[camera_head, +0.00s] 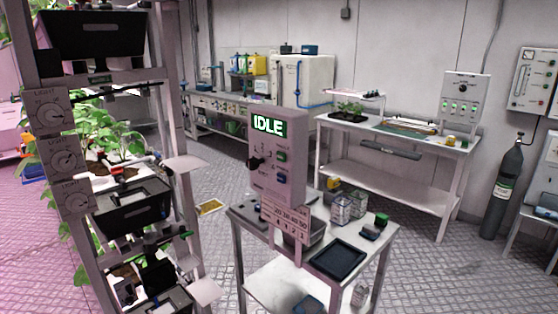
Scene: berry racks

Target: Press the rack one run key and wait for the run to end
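A grey control box (287,145) stands upright on a post in front of the small cart, near the middle of the view. Its lit green display (268,125) reads IDLE. Below the display are a black knob (255,163), a green key (282,157) and a blue key (281,179). Their labels are too small to read, so I cannot tell which is the run key. A plant rack (185,130) with several dial plates and black trays stands at the left. Neither of my grippers shows.
A small cart (375,250) behind the box holds a dark tray (338,259), clear containers and small items. A white bench (400,180) and a gas cylinder (507,190) stand farther right. Grey floor is open between the cart and that bench.

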